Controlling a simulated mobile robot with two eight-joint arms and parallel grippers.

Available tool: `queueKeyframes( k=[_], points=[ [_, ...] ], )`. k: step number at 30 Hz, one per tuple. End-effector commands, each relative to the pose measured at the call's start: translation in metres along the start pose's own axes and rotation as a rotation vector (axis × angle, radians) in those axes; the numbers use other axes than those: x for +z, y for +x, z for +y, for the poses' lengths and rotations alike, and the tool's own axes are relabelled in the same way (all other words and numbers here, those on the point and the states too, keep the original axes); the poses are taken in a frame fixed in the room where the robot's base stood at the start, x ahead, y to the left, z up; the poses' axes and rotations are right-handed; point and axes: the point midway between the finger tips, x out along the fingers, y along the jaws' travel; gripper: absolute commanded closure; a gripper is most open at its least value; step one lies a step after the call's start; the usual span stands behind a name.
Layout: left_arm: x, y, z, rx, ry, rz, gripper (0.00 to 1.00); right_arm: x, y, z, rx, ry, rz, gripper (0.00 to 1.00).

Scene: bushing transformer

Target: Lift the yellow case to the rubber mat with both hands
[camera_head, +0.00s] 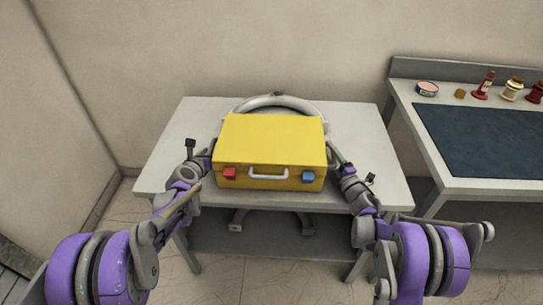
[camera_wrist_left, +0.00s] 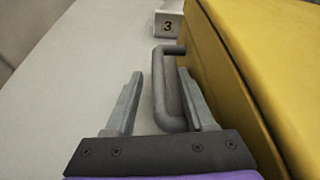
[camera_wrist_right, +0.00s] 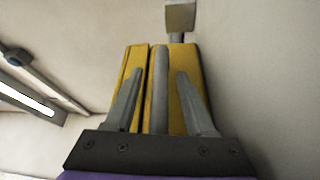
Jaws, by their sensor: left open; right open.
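The yellow case (camera_head: 271,140) sits shut and upright on the light table, with a red latch, a blue latch and a white front handle. My left gripper (camera_head: 205,160) is at its left side. In the left wrist view its open fingers (camera_wrist_left: 162,95) stand either side of a grey side handle (camera_wrist_left: 160,85), apart from it. My right gripper (camera_head: 337,155) is at the case's right side. In the right wrist view its open fingers (camera_wrist_right: 158,95) stand either side of a grey bar-like side handle (camera_wrist_right: 161,80). The rubber mat (camera_head: 490,140) is dark blue on the right bench.
The mat is bare. A gap separates table (camera_head: 165,150) and bench.

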Motion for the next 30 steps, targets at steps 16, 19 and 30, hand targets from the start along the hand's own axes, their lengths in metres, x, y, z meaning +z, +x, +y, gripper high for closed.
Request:
queueKeyframes(
  k=[16, 19, 30],
  points=[
    [0.0001, -0.0003, 0.0, 0.0, 0.0, 0.0, 1.0, 0.0001, -0.0004, -0.0001, 0.0, 0.0, 0.0, 1.0],
    [0.0001, -0.0003, 0.0, 0.0, 0.0, 0.0, 1.0, 0.0002, -0.0004, -0.0001, 0.0, 0.0, 0.0, 1.0],
    [0.0001, -0.0003, 0.0, 0.0, 0.0, 0.0, 1.0, 0.0002, -0.0004, -0.0002, 0.0, 0.0, 0.0, 1.0]
  ],
)
